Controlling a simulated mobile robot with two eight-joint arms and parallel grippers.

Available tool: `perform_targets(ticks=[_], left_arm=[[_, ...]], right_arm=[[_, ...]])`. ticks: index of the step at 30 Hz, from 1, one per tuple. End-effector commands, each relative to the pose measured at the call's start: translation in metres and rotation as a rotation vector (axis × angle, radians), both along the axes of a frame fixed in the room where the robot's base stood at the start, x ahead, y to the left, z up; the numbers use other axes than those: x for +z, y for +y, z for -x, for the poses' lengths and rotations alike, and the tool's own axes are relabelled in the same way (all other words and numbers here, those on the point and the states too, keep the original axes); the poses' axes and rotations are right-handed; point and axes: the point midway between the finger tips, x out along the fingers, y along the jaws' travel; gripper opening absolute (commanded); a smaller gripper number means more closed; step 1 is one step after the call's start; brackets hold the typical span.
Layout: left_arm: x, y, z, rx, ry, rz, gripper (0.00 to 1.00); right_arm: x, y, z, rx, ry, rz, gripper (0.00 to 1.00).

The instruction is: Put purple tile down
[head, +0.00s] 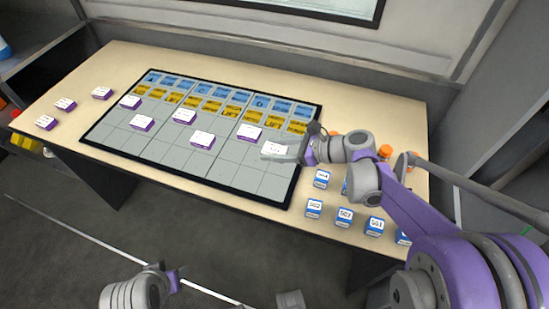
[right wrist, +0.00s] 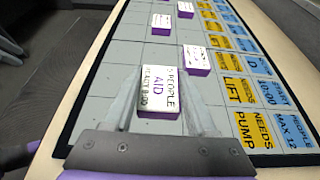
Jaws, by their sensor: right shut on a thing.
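A white-topped purple tile (right wrist: 158,92), printed with "PEOPLE" and "AID", is between the fingers of my right gripper (right wrist: 165,82) in the right wrist view. My right gripper (head: 280,155) is shut on this tile over the right part of the gridded board (head: 228,172) in the head view. The tile's white top (head: 272,147) shows at the fingertips, near the grey cells below the yellow row. I cannot tell whether its underside touches the board. My left gripper (head: 172,281) is low at the bottom left, away from the table, its fingers unclear.
Several other purple tiles stand on the board, one nearby (head: 249,133). More purple tiles (head: 65,104) stand on the table (head: 60,130) at left. Blue blocks (head: 314,208) and orange-capped items (head: 385,151) are at right, near my right arm. Grey cells at the board's front are free.

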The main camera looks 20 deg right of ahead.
Motion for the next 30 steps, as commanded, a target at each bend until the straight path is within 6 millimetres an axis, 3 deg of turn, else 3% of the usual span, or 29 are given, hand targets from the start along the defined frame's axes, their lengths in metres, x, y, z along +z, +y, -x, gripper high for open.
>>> perform_targets(ticks=[7,18,19,24,30], left_arm=[[-0.01,0.0,0.0,0.0,0.004,0.0,0.5],[-0.013,0.0,0.0,0.0,0.004,0.0,0.5],[-0.013,0.0,0.0,0.0,0.004,0.0,0.5],[-0.012,0.0,0.0,0.0,0.004,0.0,0.5],[-0.012,0.0,0.0,0.0,0.004,0.0,0.5]], right_arm=[[-0.034,0.0,0.0,0.0,0.001,-0.001,0.01],[-0.038,0.0,0.0,-0.001,0.0,0.0,0.01],[-0.039,0.0,0.0,-0.001,0.0,0.0,0.59],[-0.038,0.0,0.0,-0.001,0.0,0.0,0.87],[-0.038,0.0,0.0,-0.001,0.0,0.0,0.87]])
